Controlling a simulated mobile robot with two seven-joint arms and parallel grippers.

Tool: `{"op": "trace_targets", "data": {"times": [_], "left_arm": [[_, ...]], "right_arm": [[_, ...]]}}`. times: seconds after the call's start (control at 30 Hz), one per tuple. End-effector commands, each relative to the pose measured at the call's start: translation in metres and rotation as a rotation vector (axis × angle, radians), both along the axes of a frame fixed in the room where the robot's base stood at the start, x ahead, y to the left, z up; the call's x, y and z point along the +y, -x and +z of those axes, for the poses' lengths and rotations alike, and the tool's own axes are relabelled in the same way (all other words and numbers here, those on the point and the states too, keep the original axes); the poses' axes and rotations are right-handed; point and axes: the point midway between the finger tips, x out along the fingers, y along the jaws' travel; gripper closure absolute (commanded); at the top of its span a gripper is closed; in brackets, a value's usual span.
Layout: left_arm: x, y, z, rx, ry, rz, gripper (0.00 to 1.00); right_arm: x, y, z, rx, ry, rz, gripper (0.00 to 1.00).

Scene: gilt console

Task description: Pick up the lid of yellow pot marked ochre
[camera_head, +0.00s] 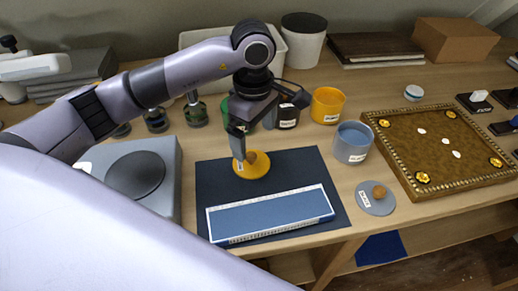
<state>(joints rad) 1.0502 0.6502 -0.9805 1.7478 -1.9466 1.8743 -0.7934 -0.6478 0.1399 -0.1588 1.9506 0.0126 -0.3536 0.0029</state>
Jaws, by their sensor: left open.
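The yellow lid (258,170) lies flat on a dark mat, with a brown knob on top and a small white label at its left side. The yellow pot (327,107) stands uncovered behind it to the right, with a white label too small to read. My left gripper (253,141) is open over the lid, pointing down. One finger reaches down by the knob and hides part of it; I cannot tell whether it touches. My right gripper is not in view.
A blue-banded white strip (270,215) lies on the mat (217,180) in front. A grey-blue pot (351,145) and its lid (372,203) stand to the right. A black pot (289,117) and green pot (225,108) are behind. A game board (440,185) fills the right.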

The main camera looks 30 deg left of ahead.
Motion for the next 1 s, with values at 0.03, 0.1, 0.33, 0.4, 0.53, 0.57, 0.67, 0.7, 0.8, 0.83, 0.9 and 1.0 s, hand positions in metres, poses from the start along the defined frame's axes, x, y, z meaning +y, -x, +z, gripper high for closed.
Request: {"op": "trace_targets", "data": {"times": [0.03,0.1,0.33,0.4,0.53,0.57,0.67,0.7,0.8,0.83,0.9,1.0], "left_arm": [[0.000,0.001,-0.004,0.004,-0.001,0.000,0.00],[0.000,0.001,-0.011,0.005,0.000,0.001,0.00],[0.002,0.004,-0.034,0.007,0.000,0.000,0.00],[0.003,0.004,-0.043,0.006,0.001,0.001,0.00],[0.003,0.004,-0.061,0.005,0.001,0.001,0.00],[0.003,0.004,-0.064,0.004,0.001,0.001,0.00],[0.003,0.004,-0.069,0.001,0.002,0.001,0.00],[0.003,0.004,-0.070,0.000,0.002,0.001,0.00],[0.003,0.004,-0.070,0.000,0.002,0.001,0.00],[0.003,0.004,-0.070,0.000,0.002,0.001,0.00],[0.003,0.004,-0.070,0.000,0.002,0.001,0.10],[0.003,0.004,-0.070,0.000,0.002,0.001,0.42]], "right_arm": [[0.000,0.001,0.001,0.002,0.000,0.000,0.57],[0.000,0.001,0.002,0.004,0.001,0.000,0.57],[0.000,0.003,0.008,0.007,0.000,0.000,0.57],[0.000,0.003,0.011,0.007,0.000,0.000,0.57],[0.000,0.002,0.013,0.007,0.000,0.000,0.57],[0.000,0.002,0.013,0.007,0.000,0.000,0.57],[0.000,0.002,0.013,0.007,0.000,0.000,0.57],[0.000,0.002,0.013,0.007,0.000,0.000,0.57],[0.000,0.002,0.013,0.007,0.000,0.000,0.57],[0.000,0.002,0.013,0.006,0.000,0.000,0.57],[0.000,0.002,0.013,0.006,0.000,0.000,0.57],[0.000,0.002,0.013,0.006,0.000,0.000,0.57]]}}
